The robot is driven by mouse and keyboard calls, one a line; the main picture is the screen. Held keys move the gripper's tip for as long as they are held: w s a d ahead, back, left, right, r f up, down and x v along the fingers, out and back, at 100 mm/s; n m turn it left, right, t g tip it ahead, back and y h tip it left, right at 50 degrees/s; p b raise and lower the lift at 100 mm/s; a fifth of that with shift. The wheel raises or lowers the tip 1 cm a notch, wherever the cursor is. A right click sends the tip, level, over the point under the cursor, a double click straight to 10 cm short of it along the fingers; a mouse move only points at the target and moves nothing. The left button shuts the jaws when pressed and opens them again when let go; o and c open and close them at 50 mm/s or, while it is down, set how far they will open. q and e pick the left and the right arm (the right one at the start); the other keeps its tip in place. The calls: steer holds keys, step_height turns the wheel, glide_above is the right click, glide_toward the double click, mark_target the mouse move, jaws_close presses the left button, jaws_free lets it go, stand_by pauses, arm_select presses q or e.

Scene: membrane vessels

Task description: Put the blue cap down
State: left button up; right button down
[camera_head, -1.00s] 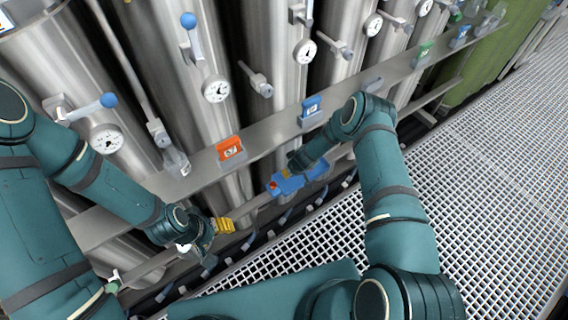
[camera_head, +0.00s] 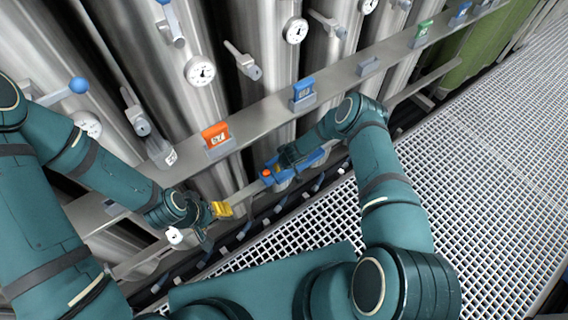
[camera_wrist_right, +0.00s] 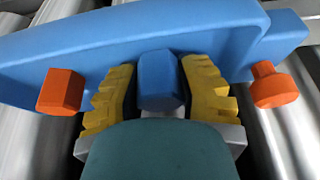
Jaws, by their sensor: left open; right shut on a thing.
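The blue cap (camera_head: 312,158) is a long blue piece with orange knobs at its ends. In the head view it is near the picture's middle, below the tag rail, partly hidden by my right gripper (camera_head: 282,166). In the right wrist view the cap (camera_wrist_right: 150,45) spans the picture, and the yellow fingers of my right gripper (camera_wrist_right: 158,90) are closed on its blue middle stub. I cannot tell whether the cap touches the rail below it. My left gripper (camera_head: 221,209), with yellow fingertips, is open and empty, left of the cap.
Steel vessels with gauges (camera_head: 199,71) and blue-knobbed handles stand behind. A shelf rail (camera_head: 262,110) carries an orange tag (camera_head: 215,136), a blue tag (camera_head: 303,92) and a green tag (camera_head: 423,30). White floor grating (camera_head: 470,170) lies open at right.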

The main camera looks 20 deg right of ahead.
steer(key=shift+f, duration=0.45)
steer(key=shift+s+f, duration=0.15)
